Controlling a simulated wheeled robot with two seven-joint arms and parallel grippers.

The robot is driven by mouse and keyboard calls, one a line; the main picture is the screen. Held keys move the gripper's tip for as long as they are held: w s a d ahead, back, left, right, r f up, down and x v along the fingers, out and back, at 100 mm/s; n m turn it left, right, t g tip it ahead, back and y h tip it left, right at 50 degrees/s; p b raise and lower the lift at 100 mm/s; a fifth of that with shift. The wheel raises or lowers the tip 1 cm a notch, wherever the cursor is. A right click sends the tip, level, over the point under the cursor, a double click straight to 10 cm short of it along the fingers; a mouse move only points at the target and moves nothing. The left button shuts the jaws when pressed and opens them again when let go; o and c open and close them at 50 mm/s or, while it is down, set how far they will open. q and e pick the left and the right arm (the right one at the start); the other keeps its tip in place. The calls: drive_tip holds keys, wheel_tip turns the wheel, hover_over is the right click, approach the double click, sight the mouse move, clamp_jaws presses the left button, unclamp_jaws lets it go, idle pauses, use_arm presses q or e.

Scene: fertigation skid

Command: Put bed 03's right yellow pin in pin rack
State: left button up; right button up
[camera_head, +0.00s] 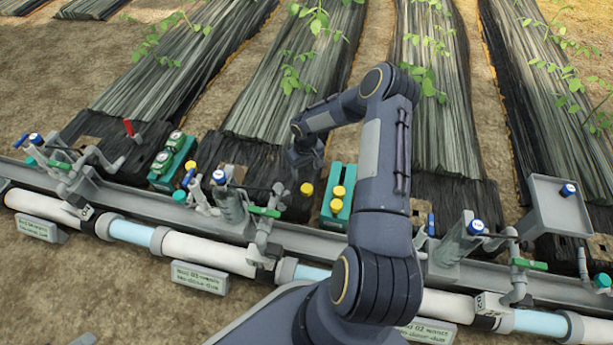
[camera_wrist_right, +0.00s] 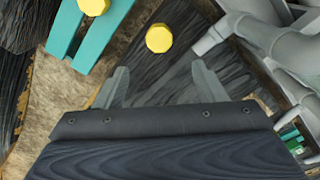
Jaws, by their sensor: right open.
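A yellow pin (camera_head: 306,188) shows by its round head just below my right gripper (camera_head: 305,168). In the right wrist view the same yellow head (camera_wrist_right: 159,38) lies ahead of the open, empty fingertips (camera_wrist_right: 160,70), centred between their lines and apart from them. The pin's lower part is hidden. A teal rack (camera_head: 327,212) stands just right of it, with two yellow pins (camera_head: 338,191) on it. In the wrist view the teal rack (camera_wrist_right: 62,32) is at upper left with one yellow head (camera_wrist_right: 94,5). My left gripper is not in view.
A green box (camera_head: 163,174) with round tops stands to the left, beside another yellow head (camera_head: 190,165). Grey pipework (camera_head: 232,207) and green-handled valves (camera_head: 264,211) flank the pin; grey pipes (camera_wrist_right: 275,45) are close on the right in the wrist view. A grey tray (camera_head: 560,205) stands far right.

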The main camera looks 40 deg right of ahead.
sight(307, 188)
wheel_tip(307, 188, down, 10)
drive_tip(key=b, duration=0.3)
drive_tip(key=shift+s+f+b, duration=0.15)
drive_tip(key=shift+f+b, duration=0.1)
drive_tip(key=shift+b, duration=0.1)
drive_tip(key=c, duration=1)
drive_tip(key=shift+r+p, duration=1.85)
drive_tip(key=shift+r, duration=1.35)
drive_tip(key=shift+c, duration=0.2)
wheel_tip(307, 188, up, 21)
drive_tip(key=p, duration=1.3)
